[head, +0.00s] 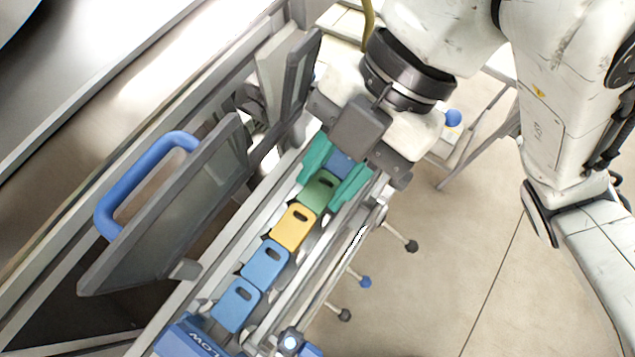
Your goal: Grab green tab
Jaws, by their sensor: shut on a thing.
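The green tab (322,187) lies in a row of coloured tabs in a metal channel, with a slot near its upper end. My gripper (319,195) reaches down from the upper right, its two teal fingers on either side of the green tab. It is shut on the green tab, which still lines up with the row. A yellow tab (292,230) sits just below it in the picture. A blue tab (341,163) shows above it between the fingers, partly hidden by my gripper.
Two more blue tabs (264,266) (236,305) fill the lower row. An open panel door (180,200) with a blue handle (140,180) stands to the left. Knobbed rods (411,246) stick out on the right, above open floor (440,290).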

